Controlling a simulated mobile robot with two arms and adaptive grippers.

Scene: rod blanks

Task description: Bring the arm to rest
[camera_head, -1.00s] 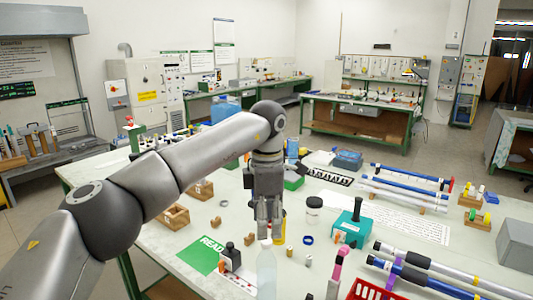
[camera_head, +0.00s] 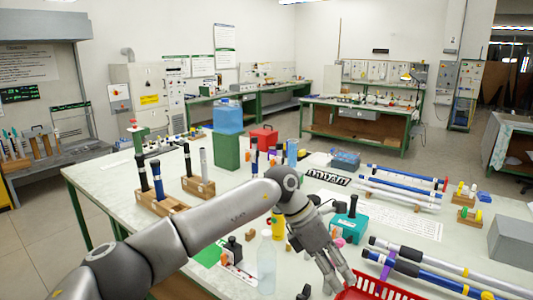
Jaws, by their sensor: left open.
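My left arm reaches in from the lower left, low across the front of the table (camera_head: 95,175). Its grey gripper (camera_head: 340,282) points down and to the right, open, with nothing seen between its fingers. The fingertips are close to the left edge of a red basket (camera_head: 382,290); I cannot tell if they touch it. My right gripper is not in view.
Left of the gripper stand a clear bottle (camera_head: 266,262) and a yellow container (camera_head: 278,225). Wooden blocks (camera_head: 165,203) hold upright rods. A teal box (camera_head: 348,229) stands behind the gripper. Long rods (camera_head: 435,270) lie at right.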

